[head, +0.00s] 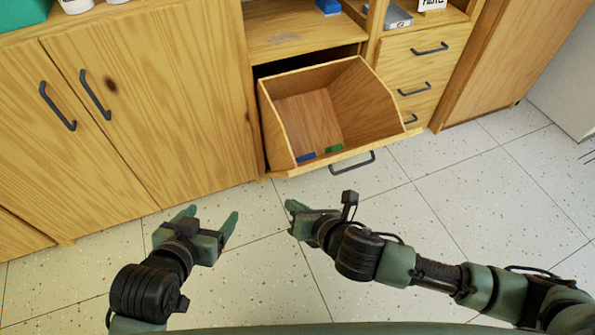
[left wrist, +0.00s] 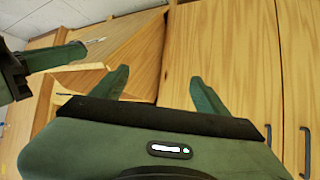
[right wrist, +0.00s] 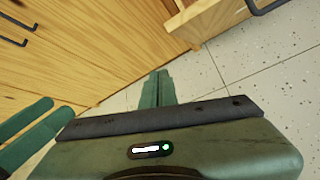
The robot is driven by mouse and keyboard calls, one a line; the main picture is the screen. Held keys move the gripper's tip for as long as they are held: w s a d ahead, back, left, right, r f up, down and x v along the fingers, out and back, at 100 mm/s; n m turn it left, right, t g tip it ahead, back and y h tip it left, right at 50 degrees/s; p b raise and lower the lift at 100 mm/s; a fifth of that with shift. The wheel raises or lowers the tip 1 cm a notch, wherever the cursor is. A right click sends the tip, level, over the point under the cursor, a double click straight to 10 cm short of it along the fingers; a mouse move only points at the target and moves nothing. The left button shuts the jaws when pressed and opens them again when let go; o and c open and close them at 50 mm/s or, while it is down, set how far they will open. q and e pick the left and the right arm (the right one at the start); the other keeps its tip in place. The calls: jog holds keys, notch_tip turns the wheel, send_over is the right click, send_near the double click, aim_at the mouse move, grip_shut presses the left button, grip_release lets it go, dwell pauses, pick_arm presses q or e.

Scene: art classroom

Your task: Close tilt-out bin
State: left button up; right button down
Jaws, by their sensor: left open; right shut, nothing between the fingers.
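The wooden tilt-out bin (head: 370,100) is tilted open from the cabinet in the head view, its open top facing up. Its dark bar handle (head: 352,162) is on the lower front edge. A blue item (head: 305,157) and a green item (head: 334,148) lie inside. The bin's corner (right wrist: 205,22) and its handle (right wrist: 266,5) show at the top of the right wrist view. My left gripper (head: 212,222) is open and empty, left of and in front of the bin. My right gripper (head: 291,206) is shut and empty, in front of the bin's lower left corner, apart from it.
A double-door cabinet (head: 150,95) with dark handles stands left of the bin. Drawers (head: 425,60) are to the right, with an open shelf (head: 300,35) above the bin. The speckled tile floor (head: 440,190) in front is clear.

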jog(key=w+d+f+n+h, duration=0.2)
jog(key=d+f+n+h, duration=0.15)
jog(key=d, duration=0.25)
pick_arm(q)
jog(key=w+d+r+t+h+b, duration=0.1)
jog(key=r+t+h+b, duration=0.1)
jog(key=r+t, duration=0.4)
jog(key=w+d+r+t+h+b, duration=0.2)
jog(key=r+t, duration=0.4)
jog(key=r, duration=0.9)
jog(key=shift+w+d+m+t+b, duration=0.2)
jog(key=shift+m+t+b, duration=0.1)
jog(key=shift+b, duration=0.25)
pick_arm(e)
jog(key=w+a+f, duration=0.1)
jog(key=w+a, duration=0.1)
jog(key=w, duration=0.3)
jog(key=w+a+f, duration=0.2)
jog(key=w, duration=0.2)
jog(key=shift+w+f+y, duration=0.3)
jog(key=shift+w+y, duration=0.05)
jog(key=shift+y, duration=0.1)
pick_arm(q)
jog(key=shift+f, duration=0.1)
